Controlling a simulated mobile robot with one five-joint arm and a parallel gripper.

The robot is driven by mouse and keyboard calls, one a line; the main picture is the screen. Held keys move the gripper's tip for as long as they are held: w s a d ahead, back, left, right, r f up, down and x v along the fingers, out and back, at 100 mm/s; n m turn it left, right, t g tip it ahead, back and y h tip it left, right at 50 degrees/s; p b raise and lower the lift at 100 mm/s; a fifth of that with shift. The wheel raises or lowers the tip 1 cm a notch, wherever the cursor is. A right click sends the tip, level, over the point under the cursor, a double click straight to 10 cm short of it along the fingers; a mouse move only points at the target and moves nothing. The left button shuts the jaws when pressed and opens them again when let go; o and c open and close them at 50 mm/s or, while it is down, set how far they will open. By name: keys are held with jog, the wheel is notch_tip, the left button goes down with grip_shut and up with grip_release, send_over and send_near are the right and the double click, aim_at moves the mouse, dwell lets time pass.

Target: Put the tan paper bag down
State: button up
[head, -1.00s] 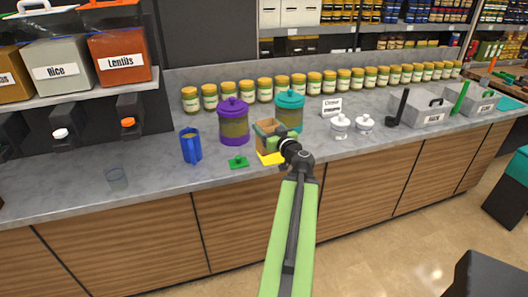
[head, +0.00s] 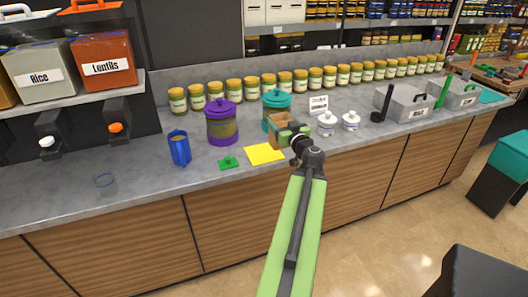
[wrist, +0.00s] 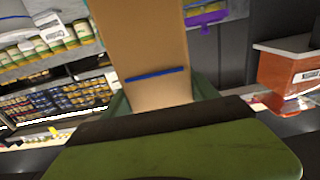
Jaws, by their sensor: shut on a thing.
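The tan paper bag (head: 275,128) is upright in my gripper (head: 289,131), at the middle of the counter in the head view. In the wrist view the bag (wrist: 140,45) fills the upper middle, with a blue stripe across it. My green gripper (wrist: 160,96) is shut on its sides. The bag stands in front of the teal-lidded jar (head: 276,100) and hides part of it. Its base is partly hidden by my gripper, and I cannot tell whether it touches the counter.
A yellow square (head: 264,154) lies bare on the counter (head: 140,195), left of the bag. Two white lidded pots (head: 327,124) are close on the right.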

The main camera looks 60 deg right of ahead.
jog(key=shift+s+d, duration=0.1)
jog(key=shift+s, duration=0.05)
jog(key=shift+w+f, duration=0.2)
jog(key=w+d+f+b, duration=0.4)
jog(key=w+f+b, duration=0.6)
jog(key=b, duration=0.1)
jog(key=shift+d+f, duration=0.35)
jog(key=shift+f, duration=0.05)
jog(key=o, duration=1.5)
jog(key=shift+w, duration=0.1)
